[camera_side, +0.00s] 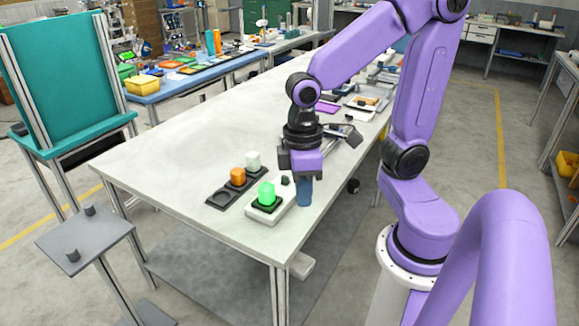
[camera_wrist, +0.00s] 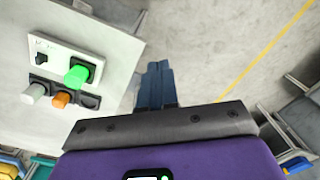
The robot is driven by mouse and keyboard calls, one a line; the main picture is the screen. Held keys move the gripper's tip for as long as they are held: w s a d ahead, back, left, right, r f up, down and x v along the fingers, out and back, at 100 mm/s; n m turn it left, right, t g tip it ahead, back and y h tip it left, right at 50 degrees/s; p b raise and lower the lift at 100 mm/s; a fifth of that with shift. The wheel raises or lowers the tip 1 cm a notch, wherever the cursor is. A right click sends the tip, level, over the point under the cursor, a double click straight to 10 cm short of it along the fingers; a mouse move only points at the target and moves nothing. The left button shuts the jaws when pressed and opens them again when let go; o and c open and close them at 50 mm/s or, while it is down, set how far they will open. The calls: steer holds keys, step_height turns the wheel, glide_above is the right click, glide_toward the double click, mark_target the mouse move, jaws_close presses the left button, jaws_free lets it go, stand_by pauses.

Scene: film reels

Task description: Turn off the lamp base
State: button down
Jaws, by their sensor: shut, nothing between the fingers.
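The lamp base (camera_side: 254,213) is a white block near the table's front edge. A glowing green lamp (camera_side: 267,194) stands in its dark socket. A small dark switch (camera_side: 285,181) sits at its other end. The base also shows at upper left in the wrist view (camera_wrist: 62,48), with the green lamp (camera_wrist: 77,73) and switch (camera_wrist: 41,58). My gripper (camera_side: 304,203) points down, its blue fingers together and empty. It is just right of the base in the side view. In the wrist view the fingers (camera_wrist: 154,68) appear over the floor beyond the table edge, apart from the base.
A dark tray (camera_side: 220,198) left of the base holds an orange lamp (camera_side: 237,176) and a white lamp (camera_side: 253,160); one socket is empty. The white table (camera_side: 160,150) is largely clear to the left. Various items lie at its far end. A grey stand (camera_side: 85,240) is at left.

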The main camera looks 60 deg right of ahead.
steer(key=w+d+m, duration=0.4)
steer(key=w+m, duration=0.3)
steer(key=w, duration=0.3)
steer(key=m+y, duration=0.3)
steer(key=m, duration=1)
glide_above(285, 179)
steer(key=w, duration=0.2)
step_height(285, 179, down, 5)
steer(key=d+f+m, duration=0.1)
steer(key=d+m, duration=0.1)
steer(key=d, duration=0.3)
steer(key=s+d+f+m+y, duration=0.1)
steer(key=d+f+m, duration=0.1)
steer(key=d, duration=0.4)
steer(key=shift+s+d+m+t, duration=0.25)
steer(key=shift+s+m+t, duration=0.05)
steer(key=shift+m, duration=0.4)
steer(key=x, duration=1)
steer(key=shift+a+f, duration=0.1)
steer(key=shift+a, duration=0.05)
steer(key=a, duration=0.3)
steer(key=shift+a, duration=0.45)
